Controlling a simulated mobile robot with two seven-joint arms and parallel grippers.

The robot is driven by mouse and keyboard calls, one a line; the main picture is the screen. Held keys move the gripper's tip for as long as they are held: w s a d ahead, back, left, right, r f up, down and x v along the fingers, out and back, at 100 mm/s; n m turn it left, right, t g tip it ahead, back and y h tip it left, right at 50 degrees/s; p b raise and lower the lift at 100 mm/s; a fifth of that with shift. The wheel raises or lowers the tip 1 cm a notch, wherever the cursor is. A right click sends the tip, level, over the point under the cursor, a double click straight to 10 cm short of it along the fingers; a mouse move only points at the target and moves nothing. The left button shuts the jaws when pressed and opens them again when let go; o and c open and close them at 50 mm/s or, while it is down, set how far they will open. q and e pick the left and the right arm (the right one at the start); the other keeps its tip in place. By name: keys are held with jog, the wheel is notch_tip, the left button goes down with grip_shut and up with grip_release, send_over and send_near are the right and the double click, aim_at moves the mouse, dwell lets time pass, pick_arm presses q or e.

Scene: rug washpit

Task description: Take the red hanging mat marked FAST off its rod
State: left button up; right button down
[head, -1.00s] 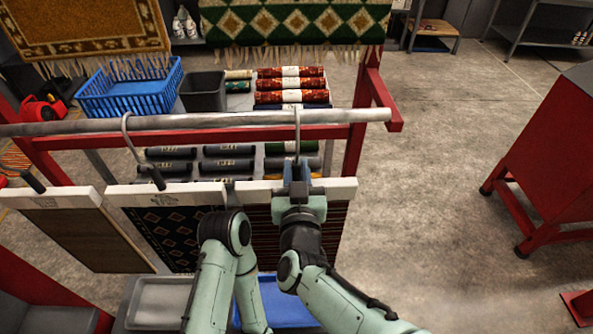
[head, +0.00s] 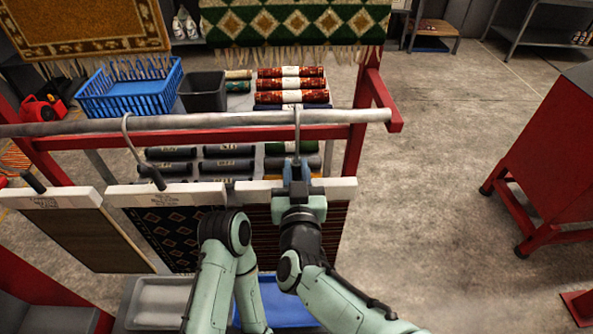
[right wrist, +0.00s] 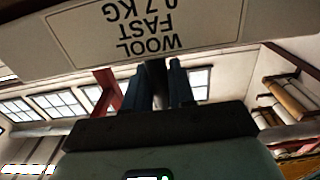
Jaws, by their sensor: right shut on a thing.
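The dark red striped mat (head: 336,228) hangs at the right end of the rod (head: 210,122) from a pale hanger bar (head: 340,189). Its metal hook (head: 297,130) is still over the rod. In the right wrist view the bar's label (right wrist: 145,28) reads WOOL FAST 0.7 KG, upside down. My right gripper (head: 297,172) is shut on the hook's stem, just above the bar; its fingers (right wrist: 160,85) also show in the right wrist view. My right arm hides the middle of the mat. Part of my left arm shows, but its gripper does not.
A dark patterned mat (head: 165,232) and a brown mat (head: 85,240) hang to the left. A red frame (head: 372,90) stands behind, with rolled rugs (head: 290,85) and a blue basket (head: 130,90). Open floor lies right, before a red cabinet (head: 550,150).

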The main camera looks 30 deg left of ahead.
aim_at(297, 161)
jog(key=shift+r+p, duration=1.85)
jog(key=shift+r, duration=0.45)
jog(key=shift+s, duration=0.1)
jog(key=shift+b+v, duration=0.3)
jog(key=shift+v, duration=2.75)
jog(key=v, duration=0.8)
jog(key=shift+s, duration=0.4)
jog(key=shift+d, duration=0.15)
